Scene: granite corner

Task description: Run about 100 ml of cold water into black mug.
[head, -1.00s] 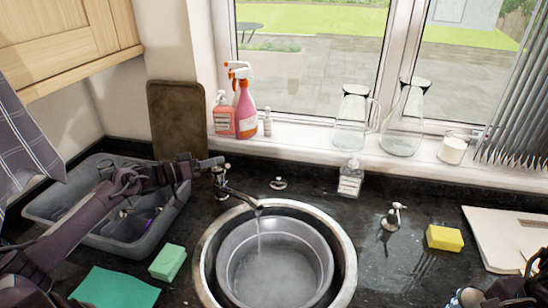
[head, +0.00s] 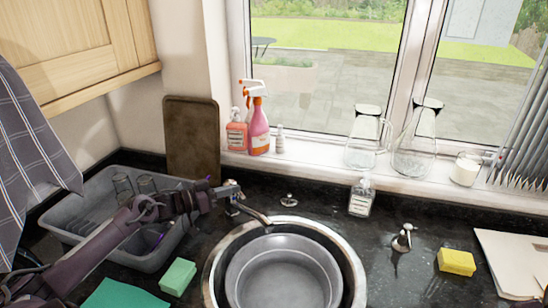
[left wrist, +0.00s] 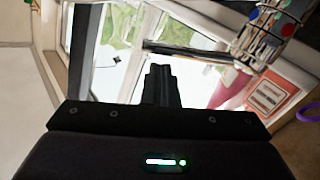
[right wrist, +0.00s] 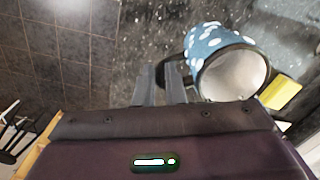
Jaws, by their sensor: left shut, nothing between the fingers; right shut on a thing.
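My left gripper (head: 213,193) is shut and empty beside the tap (head: 255,213) at the back left of the sink. In the left wrist view its fingers (left wrist: 160,75) are close to a metal bar (left wrist: 190,52); I cannot tell if they touch. No water stream shows under the spout. The mug (right wrist: 222,62) in the right wrist view is blue with white dots and a dark rim, not plain black. My right gripper (right wrist: 160,88) is shut on its dark handle. The mug is tilted, its pale inside facing the camera. The head view does not show the mug.
A grey basin (head: 283,270) sits in the round sink (head: 355,262). A dish rack (head: 95,215) stands left under my left arm. Green sponge (head: 178,277), yellow sponge (head: 457,262) and soap bottle (head: 361,198) stand around the sink. Glass jugs (head: 415,145) line the sill.

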